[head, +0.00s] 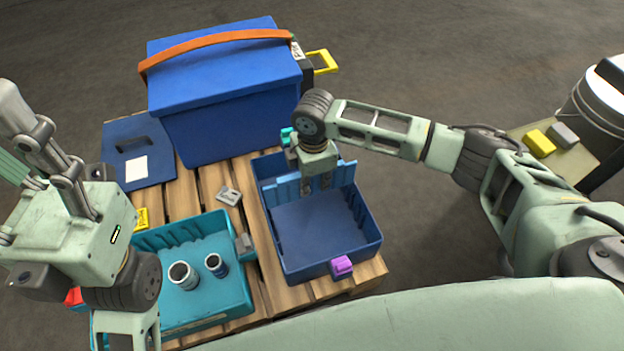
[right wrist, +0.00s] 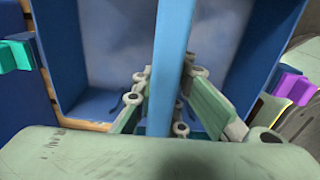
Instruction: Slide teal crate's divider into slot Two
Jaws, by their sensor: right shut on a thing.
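A light blue divider (head: 343,173) stands across the back part of the dark blue crate (head: 328,263). My right gripper (head: 326,182) is over that end of the crate, shut on the divider. In the right wrist view the divider (right wrist: 172,60) runs as an upright strip between the fingers (right wrist: 172,122). I cannot tell whether its edges sit in slots, and no slot label is readable. The teal crate (head: 238,290) stands to the left, with two cylinders (head: 183,275) in it. My left gripper (head: 35,140) is at the left edge; its fingertips are not clear.
A big blue box (head: 225,95) with an orange strap stands behind on the wooden pallet (head: 212,185). A purple clip (head: 341,266) is on the blue crate's front wall. A grey piece (head: 229,195) lies between the crates. A bucket (head: 598,110) and blocks stand far right.

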